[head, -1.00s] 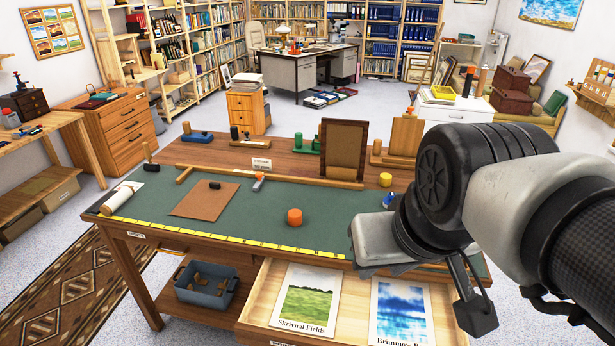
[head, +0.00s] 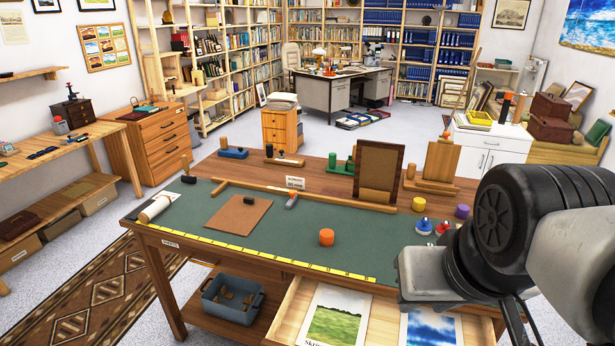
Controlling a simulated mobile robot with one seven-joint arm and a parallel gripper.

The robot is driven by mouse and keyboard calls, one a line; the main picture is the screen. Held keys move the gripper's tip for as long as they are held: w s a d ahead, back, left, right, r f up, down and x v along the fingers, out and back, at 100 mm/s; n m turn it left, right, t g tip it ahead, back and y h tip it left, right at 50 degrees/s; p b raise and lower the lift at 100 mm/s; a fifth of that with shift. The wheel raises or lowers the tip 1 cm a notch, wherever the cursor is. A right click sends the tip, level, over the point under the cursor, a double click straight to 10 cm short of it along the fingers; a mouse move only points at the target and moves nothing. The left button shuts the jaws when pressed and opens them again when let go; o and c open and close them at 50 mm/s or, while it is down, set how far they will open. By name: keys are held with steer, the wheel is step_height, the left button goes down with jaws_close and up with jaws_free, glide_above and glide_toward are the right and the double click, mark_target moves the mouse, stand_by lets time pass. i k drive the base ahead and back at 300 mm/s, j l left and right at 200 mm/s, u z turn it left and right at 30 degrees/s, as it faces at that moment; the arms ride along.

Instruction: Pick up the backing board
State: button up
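A flat brown board (head: 236,216), which looks like the backing board, lies on the green mat (head: 300,222) of the workbench, left of the middle. A small dark knob (head: 249,200) stands at its upper right part. My arm comes in from the right edge, and its end with my gripper (head: 520,322) is at the lower right, partly cut off by the bottom edge. It is well to the right of the board and apart from it. The fingers are too hidden to tell whether they are open or shut.
A wooden strip (head: 300,198) lies behind the board. A dark upright panel (head: 378,170) and a wooden stand (head: 440,163) rise at the back. An open drawer (head: 292,312) with prints juts out in front.

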mark_target(241, 213)
steer(key=i+j+z, duration=0.15)
steer(key=j, duration=0.4)
steer(key=i+j+z, duration=0.15)
steer(key=i+j, duration=0.15)
steer(key=j, duration=0.25)
steer(key=i+j+z, duration=0.15)
steer(key=j, duration=0.4)
steer(key=i+j+z, duration=0.15)
steer(key=j, duration=0.45)
steer(key=i+j+z, duration=0.15)
steer(key=j, duration=0.45)
steer(key=j+z, duration=0.15)
steer(key=j, duration=0.5)
